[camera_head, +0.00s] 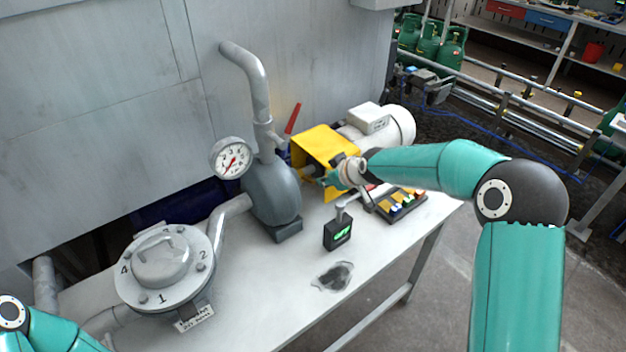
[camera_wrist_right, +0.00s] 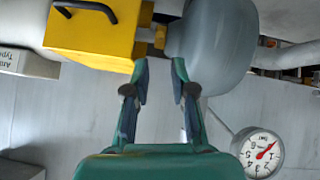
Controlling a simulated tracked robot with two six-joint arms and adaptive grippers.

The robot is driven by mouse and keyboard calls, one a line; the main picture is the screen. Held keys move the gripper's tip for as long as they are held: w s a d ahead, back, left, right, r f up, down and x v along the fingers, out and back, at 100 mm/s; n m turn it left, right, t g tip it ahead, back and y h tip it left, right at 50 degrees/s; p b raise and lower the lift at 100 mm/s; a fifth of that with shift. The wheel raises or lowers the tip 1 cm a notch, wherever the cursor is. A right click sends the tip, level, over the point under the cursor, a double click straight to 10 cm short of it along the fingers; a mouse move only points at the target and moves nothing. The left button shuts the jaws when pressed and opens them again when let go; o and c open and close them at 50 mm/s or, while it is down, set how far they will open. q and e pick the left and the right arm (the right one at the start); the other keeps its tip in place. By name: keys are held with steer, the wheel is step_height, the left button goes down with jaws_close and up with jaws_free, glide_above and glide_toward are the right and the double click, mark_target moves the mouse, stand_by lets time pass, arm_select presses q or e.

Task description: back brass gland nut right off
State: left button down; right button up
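The brass gland nut (camera_wrist_right: 160,38) is a small gold piece on the shaft between the grey pump body (camera_wrist_right: 212,45) and the yellow guard (camera_wrist_right: 105,30) in the right wrist view. In the head view I cannot make it out clearly beside the pump body (camera_head: 270,195) and the yellow guard (camera_head: 322,145). My right gripper (camera_wrist_right: 160,68) is open, with its two fingertips apart and pointing at the gap that holds the nut. Nothing shows between the fingers. In the head view my right gripper (camera_head: 328,180) is beside the guard. My left gripper is out of the picture; only arm links show.
A pressure gauge (camera_head: 231,158) and a red-handled valve (camera_head: 292,119) stand by the pump. A round numbered flange (camera_head: 165,268) is at left.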

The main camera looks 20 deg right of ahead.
mark_target(314, 182)
steer(key=x, duration=1.1)
jaws_close()
steer(key=shift+f, duration=0.1)
